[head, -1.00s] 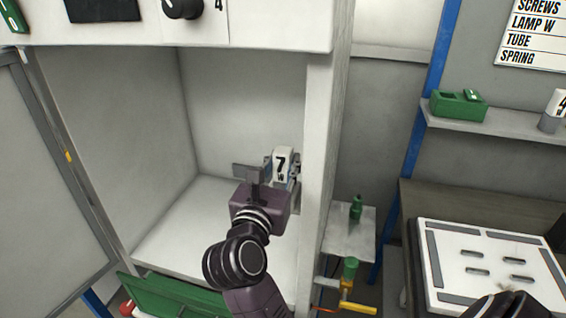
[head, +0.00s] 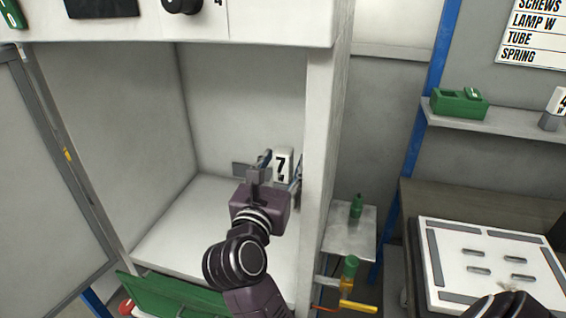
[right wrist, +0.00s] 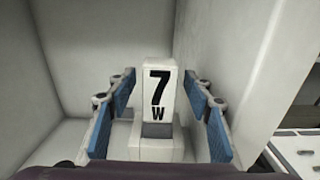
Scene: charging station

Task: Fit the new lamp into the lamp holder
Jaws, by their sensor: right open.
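A white lamp marked 7 W (head: 284,158) stands upright inside the open white cabinet, near its right wall. In the right wrist view the lamp (right wrist: 158,92) has a grey base and sits on a low white block (right wrist: 172,149), which looks like the lamp holder. How deep the base sits in it I cannot tell. My right gripper (head: 281,166) is open, its blue-padded fingers on either side of the lamp. In the right wrist view there is a clear gap between the lamp and both fingers (right wrist: 160,80). My left gripper is not in view.
The cabinet's right wall (head: 318,180) is close to the right finger. Another lamp marked 4 (head: 557,102) stands on the shelf at right beside a green box (head: 458,104). A white slotted panel (head: 490,262) lies below. The cabinet floor's left part is clear.

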